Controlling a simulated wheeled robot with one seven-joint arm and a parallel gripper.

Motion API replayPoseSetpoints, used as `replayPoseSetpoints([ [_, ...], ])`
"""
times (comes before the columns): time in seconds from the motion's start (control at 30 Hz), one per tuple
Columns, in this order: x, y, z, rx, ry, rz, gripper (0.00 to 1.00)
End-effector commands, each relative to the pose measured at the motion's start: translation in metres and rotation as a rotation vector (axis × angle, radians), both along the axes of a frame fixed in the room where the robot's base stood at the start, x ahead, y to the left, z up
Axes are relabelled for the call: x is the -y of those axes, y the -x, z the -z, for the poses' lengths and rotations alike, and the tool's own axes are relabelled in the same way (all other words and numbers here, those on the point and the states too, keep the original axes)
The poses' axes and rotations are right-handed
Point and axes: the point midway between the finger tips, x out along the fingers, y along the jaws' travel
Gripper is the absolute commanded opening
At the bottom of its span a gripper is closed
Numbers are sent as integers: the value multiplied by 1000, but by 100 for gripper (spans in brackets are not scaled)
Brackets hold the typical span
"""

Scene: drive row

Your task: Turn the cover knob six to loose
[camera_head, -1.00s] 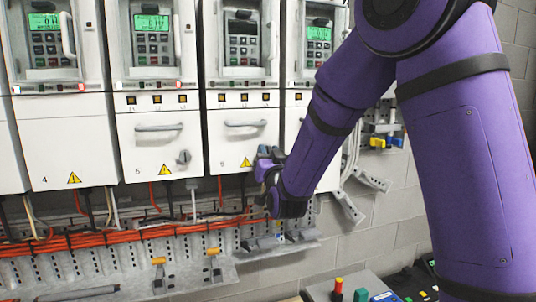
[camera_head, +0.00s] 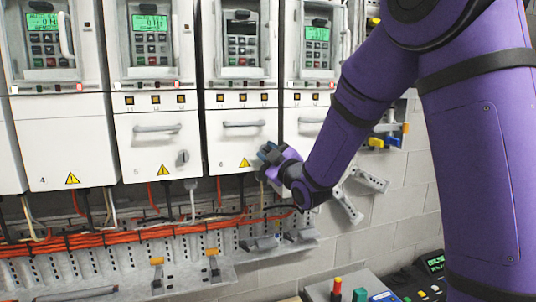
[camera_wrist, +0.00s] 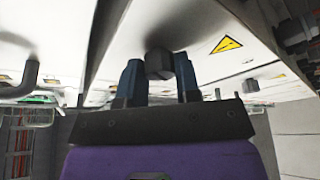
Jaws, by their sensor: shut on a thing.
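The white cover six (camera_head: 229,150) carries a "6", a bar handle (camera_head: 243,124) and a yellow warning triangle (camera_head: 245,162). My gripper (camera_head: 266,155) is at its lower right corner and hides the knob there in the head view. In the wrist view the dark round cover knob six (camera_wrist: 159,64) sits between the two blue-grey fingers of my gripper (camera_wrist: 160,76), shut on it. The warning triangle (camera_wrist: 226,44) shows to its right. I cannot read which way the knob is turned.
Cover five (camera_head: 142,146) to the left has its own knob (camera_head: 183,158). Orange cables (camera_head: 130,233) and a perforated metal rail (camera_head: 110,262) run below the covers. A control box (camera_head: 350,287) with coloured buttons stands at the lower right. Grey block wall is at the right.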

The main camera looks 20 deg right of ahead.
Motion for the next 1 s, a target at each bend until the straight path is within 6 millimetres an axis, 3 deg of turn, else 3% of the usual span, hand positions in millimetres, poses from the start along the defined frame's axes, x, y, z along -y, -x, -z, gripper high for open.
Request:
replayPoseSetpoints([
  [0.5,2,0,-3,3,367,1,7],
  [1.0,2,0,-3,2,454,0,7],
])
